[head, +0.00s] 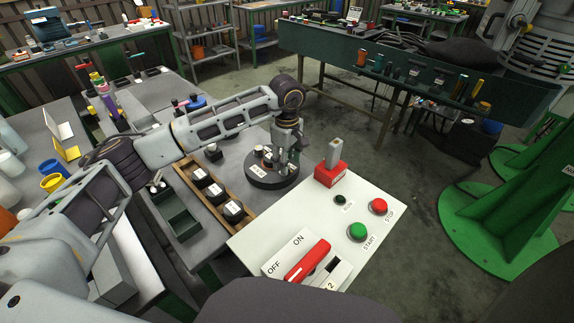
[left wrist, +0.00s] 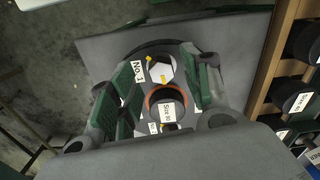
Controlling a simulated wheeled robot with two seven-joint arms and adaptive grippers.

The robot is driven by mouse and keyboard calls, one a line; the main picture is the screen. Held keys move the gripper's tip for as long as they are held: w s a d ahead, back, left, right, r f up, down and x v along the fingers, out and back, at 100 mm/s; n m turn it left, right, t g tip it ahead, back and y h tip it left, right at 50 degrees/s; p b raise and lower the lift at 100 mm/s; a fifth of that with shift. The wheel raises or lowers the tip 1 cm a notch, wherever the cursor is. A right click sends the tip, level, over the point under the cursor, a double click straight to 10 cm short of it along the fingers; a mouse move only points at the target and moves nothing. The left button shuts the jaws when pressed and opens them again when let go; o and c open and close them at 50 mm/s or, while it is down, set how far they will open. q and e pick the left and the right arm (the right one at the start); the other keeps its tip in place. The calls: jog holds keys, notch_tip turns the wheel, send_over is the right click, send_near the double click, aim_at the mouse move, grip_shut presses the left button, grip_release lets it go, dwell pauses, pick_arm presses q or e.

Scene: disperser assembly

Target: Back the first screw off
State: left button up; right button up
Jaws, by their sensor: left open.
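A black round base (head: 272,183) with a white label stands on the grey table. Small parts stand on it, including a pale-topped one (head: 258,151). In the left wrist view, a white hexagonal head (left wrist: 160,72) with yellow marks sits near a "No. 1" label. Beside it is a dark round part (left wrist: 166,99) with an orange ring and a size label. My left gripper (head: 284,162) points down over the base. Its green-padded fingers (left wrist: 163,98) are apart on either side of these parts; contact is unclear. My right gripper is out of view.
A wooden rack (head: 219,197) with several labelled black parts lies left of the base. A white control panel (head: 300,233) with a red switch and buttons stands in front. A red block (head: 331,174) sits at its far corner. Dark green bins (head: 176,215) stand farther left.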

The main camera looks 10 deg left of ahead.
pick_arm(q)
jog(key=shift+f, duration=1.15)
jog(key=c, duration=1)
